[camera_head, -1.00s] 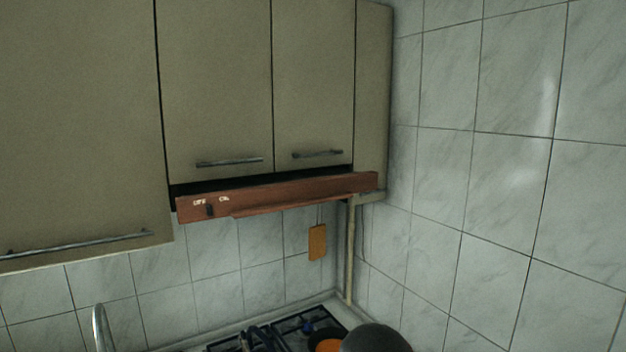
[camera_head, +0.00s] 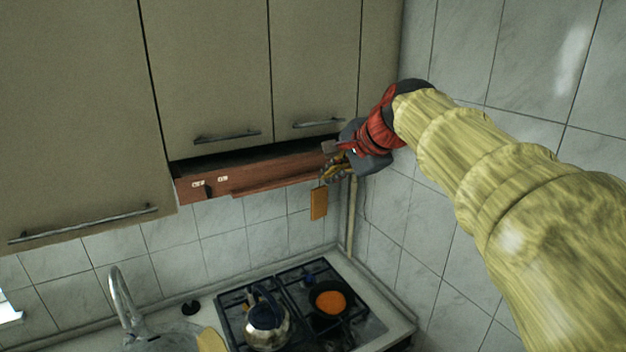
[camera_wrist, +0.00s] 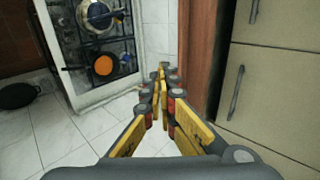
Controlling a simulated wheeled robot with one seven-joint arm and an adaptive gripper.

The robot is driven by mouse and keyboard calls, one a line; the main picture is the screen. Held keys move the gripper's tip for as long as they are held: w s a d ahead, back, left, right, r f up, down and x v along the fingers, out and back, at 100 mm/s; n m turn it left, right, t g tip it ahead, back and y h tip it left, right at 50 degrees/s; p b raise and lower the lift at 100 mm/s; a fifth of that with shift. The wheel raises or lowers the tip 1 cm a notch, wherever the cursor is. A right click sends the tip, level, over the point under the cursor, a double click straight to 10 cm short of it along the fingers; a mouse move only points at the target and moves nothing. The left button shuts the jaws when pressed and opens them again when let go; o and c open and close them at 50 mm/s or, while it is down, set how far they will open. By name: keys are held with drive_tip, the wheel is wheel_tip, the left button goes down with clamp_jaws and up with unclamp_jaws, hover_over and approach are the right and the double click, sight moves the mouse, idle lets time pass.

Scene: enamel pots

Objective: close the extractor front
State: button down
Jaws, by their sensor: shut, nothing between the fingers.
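The extractor front (camera_head: 250,177) is a long reddish-brown panel under the wall cabinets, with white marks and a dark knob near its left end. It stands out from the cabinets, with a dark gap above it. It also shows in the wrist view as a brown strip (camera_wrist: 196,50) just right of the fingers. My gripper (camera_head: 330,173) is shut and empty at the right end of the front, which it partly hides. In the wrist view my gripper's fingertips (camera_wrist: 165,72) are together beside the panel; I cannot tell whether they touch it.
Cabinet doors with bar handles (camera_head: 227,137) hang right above the front. A tiled wall (camera_head: 470,60) is close on the right. Below are a stove with a kettle (camera_head: 267,325) and a pan with orange contents (camera_head: 330,300). An orange-brown board (camera_head: 319,203) hangs under the front.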

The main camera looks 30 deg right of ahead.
sight(294, 169)
drive_tip(key=w+r+p+x, duration=0.2)
drive_tip(key=x, duration=1.1)
drive_tip(key=shift+p, duration=0.4)
